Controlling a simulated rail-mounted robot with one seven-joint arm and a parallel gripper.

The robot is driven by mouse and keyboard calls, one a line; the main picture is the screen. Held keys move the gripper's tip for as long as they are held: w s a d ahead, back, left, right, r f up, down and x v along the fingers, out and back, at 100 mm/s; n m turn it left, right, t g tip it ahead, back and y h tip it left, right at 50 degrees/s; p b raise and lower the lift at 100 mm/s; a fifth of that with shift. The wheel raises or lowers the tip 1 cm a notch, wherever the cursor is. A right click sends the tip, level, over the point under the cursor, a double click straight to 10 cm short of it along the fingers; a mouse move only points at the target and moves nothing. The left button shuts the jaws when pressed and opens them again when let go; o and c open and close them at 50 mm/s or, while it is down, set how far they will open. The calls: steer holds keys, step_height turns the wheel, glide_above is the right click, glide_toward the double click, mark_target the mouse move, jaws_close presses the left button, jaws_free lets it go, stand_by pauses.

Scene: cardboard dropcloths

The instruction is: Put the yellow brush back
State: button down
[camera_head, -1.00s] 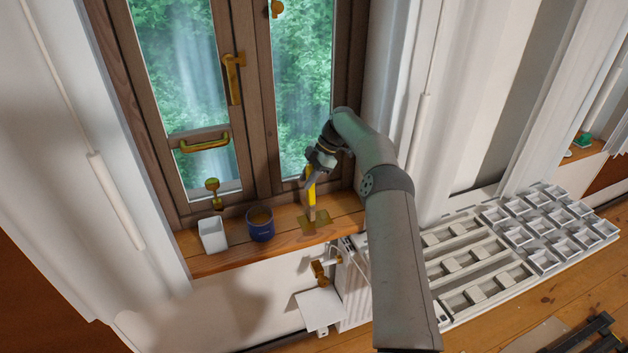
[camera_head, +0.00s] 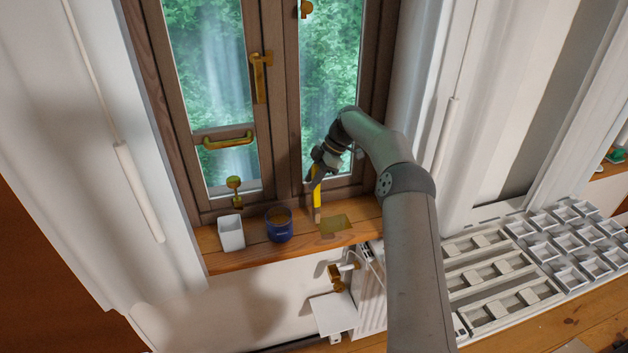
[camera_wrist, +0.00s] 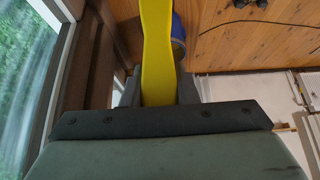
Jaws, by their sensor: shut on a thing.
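The yellow brush (camera_head: 317,192) is upright in my gripper (camera_head: 315,172), bristles down, above the wooden windowsill. Its lower tip is just left of a flat olive patch on the sill (camera_head: 337,225) and right of the blue cup (camera_head: 279,226). I cannot tell whether the tip touches the sill. In the wrist view the yellow handle (camera_wrist: 158,50) runs between the two fingers of my gripper (camera_wrist: 160,92), which are shut on it. The blue cup (camera_wrist: 178,38) shows partly behind the handle there. It has a brownish-yellow inside.
A white cup (camera_head: 232,234) stands left of the blue cup on the sill (camera_head: 262,256). The window with brass handles (camera_head: 261,78) rises close behind. A radiator (camera_head: 372,290) and a small white shelf (camera_head: 333,314) are below. White compartment trays (camera_head: 500,290) lie at right.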

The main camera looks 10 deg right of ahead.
steer(key=shift+d+r+p, duration=0.1)
steer(key=shift+r+p, duration=0.5)
steer(key=shift+r, duration=0.85)
